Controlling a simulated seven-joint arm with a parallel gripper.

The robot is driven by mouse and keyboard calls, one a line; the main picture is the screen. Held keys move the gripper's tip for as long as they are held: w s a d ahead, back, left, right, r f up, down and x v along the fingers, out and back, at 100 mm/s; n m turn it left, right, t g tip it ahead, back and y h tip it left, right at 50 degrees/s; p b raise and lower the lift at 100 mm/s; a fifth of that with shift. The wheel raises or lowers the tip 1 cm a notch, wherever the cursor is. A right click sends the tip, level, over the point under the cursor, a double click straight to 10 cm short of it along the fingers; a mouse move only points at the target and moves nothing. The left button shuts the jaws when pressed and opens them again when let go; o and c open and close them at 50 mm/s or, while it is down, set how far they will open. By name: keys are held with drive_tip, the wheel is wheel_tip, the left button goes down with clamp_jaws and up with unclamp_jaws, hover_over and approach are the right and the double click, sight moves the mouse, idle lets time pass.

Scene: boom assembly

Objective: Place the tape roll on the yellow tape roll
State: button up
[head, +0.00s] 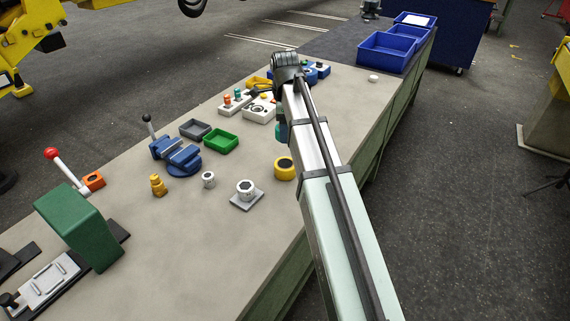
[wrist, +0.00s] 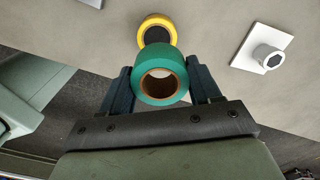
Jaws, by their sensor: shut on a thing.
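The green tape roll (wrist: 160,62) with its brown core is between the two fingers of my gripper (wrist: 160,75) in the wrist view. My gripper is shut on it. In the head view a sliver of the green roll (head: 281,131) shows beside my arm, which hides most of it and the fingers. The yellow tape roll (head: 284,169) lies on the bench, and it also shows in the wrist view (wrist: 154,20), just beyond the green roll and partly covered by it. The two rolls are not lined up in the wrist view; the gap between them cannot be told.
A white knob on a grey plate (head: 246,193) stands left of the yellow roll, also in the wrist view (wrist: 266,56). A blue vise (head: 176,155), a green bin (head: 220,142) and a grey bin (head: 195,129) are farther left. White control boxes (head: 260,107) stand behind. The bench's right edge is close.

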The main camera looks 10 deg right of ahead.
sight(285, 163)
drive_tip(key=n, duration=0.4)
drive_tip(key=shift+s+n, duration=0.3)
drive_tip(key=shift+s, duration=0.05)
drive_tip(key=shift+f, duration=5)
drive_tip(key=shift+f, duration=0.1)
drive_tip(key=o, duration=1.1)
wheel_tip(285, 163, up, 12)
drive_tip(key=shift+r, duration=0.1)
